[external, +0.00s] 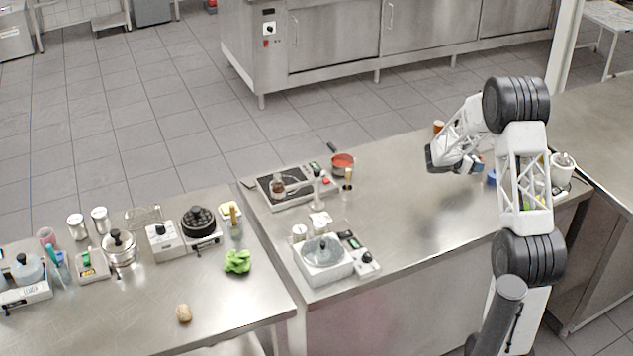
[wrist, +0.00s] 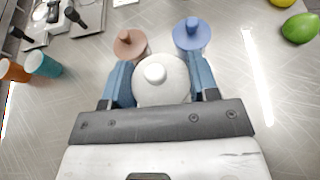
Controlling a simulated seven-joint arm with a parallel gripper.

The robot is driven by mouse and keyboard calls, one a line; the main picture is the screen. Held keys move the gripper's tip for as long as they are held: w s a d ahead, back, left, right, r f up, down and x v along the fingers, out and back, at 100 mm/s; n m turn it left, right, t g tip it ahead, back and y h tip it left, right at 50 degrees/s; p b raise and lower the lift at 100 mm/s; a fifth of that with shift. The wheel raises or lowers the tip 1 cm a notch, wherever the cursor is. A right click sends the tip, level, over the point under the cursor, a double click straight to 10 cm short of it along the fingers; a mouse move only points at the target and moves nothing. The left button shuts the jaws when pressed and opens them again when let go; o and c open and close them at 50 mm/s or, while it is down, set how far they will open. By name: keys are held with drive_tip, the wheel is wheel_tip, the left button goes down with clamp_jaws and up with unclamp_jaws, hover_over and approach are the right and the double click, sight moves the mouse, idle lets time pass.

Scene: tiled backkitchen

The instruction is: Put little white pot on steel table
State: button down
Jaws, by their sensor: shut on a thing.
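The little white pot (wrist: 163,78), with a round white knob on its lid, sits between the two blue fingers of my gripper (wrist: 160,82) in the wrist view. The gripper is shut on it from both sides. In the external view my gripper (external: 455,163) is over the right part of the steel table (external: 420,215), and the pot is hidden there. I cannot tell whether the pot touches the table. The bare steel top also shows in the wrist view (wrist: 285,110).
Just beyond the white pot stand a brown-pink lidded pot (wrist: 130,44) and a blue lidded pot (wrist: 191,34). An orange cup (wrist: 12,71) and a teal cup (wrist: 42,64) are at left. A green fruit (wrist: 301,28) lies at right. The table's middle is largely clear.

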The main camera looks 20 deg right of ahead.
idle(0.3)
